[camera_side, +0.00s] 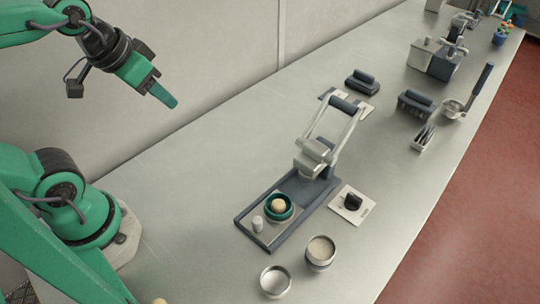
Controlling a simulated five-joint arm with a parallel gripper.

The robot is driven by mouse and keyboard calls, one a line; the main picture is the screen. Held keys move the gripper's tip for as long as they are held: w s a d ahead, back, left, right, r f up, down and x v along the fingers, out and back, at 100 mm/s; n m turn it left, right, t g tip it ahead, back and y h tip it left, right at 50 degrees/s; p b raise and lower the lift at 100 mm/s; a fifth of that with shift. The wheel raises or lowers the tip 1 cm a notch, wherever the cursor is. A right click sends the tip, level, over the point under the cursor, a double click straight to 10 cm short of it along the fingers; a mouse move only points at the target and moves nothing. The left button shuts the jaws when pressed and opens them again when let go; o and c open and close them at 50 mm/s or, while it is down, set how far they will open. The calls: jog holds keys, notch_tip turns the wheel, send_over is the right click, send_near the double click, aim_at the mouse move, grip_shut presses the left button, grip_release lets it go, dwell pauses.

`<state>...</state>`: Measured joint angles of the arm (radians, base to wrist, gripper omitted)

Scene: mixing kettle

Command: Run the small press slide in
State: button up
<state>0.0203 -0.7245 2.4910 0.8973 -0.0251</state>
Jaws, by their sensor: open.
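The small press (329,142) stands mid-bench, with a pale frame and a dark bar handle (344,105) raised at the top. Its slide (260,231) is a light plate on a dark base rail, at the near left end of the press, clear of the press head (314,157). A green ring dish (278,207) with a pale ball in it sits on the slide, beside a small white knob (257,224). My gripper (164,95) is open and empty, high at the upper left, well apart from the press.
Two round metal tins (275,281) (320,253) stand in front of the press, the right one filled. A dial plate (352,203) lies right of it. Dark-handled blocks (362,82) (415,104) and a ladle-like pan (454,108) stand farther back. The bench left of the press is clear.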

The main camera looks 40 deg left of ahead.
jog(key=w+d+f+g+h, duration=0.1)
jog(key=w+d+f+g, duration=0.3)
jog(key=d, duration=0.6)
jog(key=n+g+y, duration=0.1)
jog(key=n, duration=0.1)
send_over(257, 219)
notch_tip(257, 219, down, 10)
jog(key=shift+w+a+f, duration=0.1)
jog(key=shift+w+a, duration=0.05)
jog(key=shift+d+f, duration=0.25)
jog(key=shift+f, duration=0.15)
jog(key=shift+f, duration=3.75)
grip_shut()
